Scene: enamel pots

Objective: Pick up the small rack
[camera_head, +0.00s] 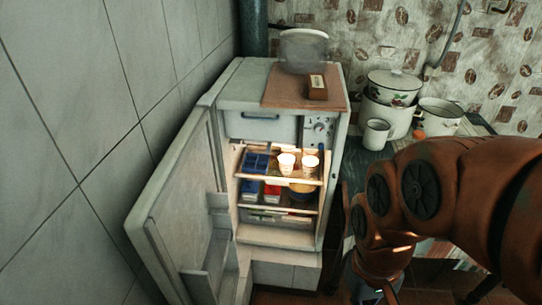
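I cannot clearly make out a separate small rack. The open fridge (230,91) has two visible shelves. The upper shelf (285,180) holds a blue divided container (255,162) at left and two white cups (287,163) at right. The lower shelf (300,211) holds blue and red packs and a round yellow-and-blue container (301,193). A door rack (197,283) sits low on the inside of the open door. My orange arm comes in from the right. My gripper (376,292) is low, right of the fridge, and its fingers cannot be made out.
The fridge door (180,200) stands open to the left, near the tiled wall. A small brown box (317,87) and a grey rounded object (303,50) are on the fridge top. A lidded pot (392,88), a mug (376,134) and another pot (440,115) stand at right.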

